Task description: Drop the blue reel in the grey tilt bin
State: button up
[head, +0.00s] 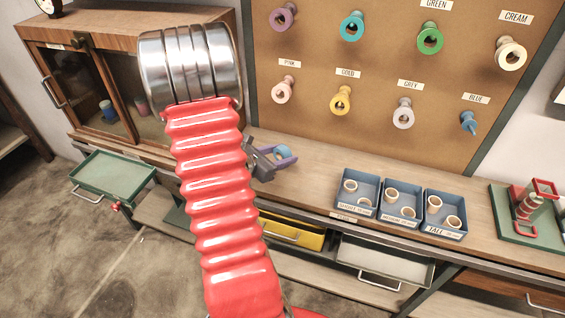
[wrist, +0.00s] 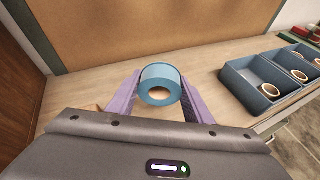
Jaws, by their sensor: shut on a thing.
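The blue reel (wrist: 160,75) is held upright between the purple fingers of my gripper (wrist: 160,88) in the wrist view, its pale core facing the camera. The reel also shows small in the head view (head: 283,151), between the fingers of my gripper (head: 284,157), above the bench top. My gripper is shut on it. A pale grey tilt bin (head: 385,262) hangs under the bench front, right of centre in the head view, below the blue trays and tipped out with its handle low. My gripper is to its left and higher.
Blue trays (head: 355,206) of cardboard cores stand on the bench (head: 310,190). A yellow bin (head: 290,230) sits left of the grey one, and a green bin (head: 113,172) is tipped out at far left. The pegboard (head: 375,60) behind holds several coloured reels; the blue peg (head: 468,122) is bare.

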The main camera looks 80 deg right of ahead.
aim_at(282, 147)
jog(key=shift+r, duration=1.65)
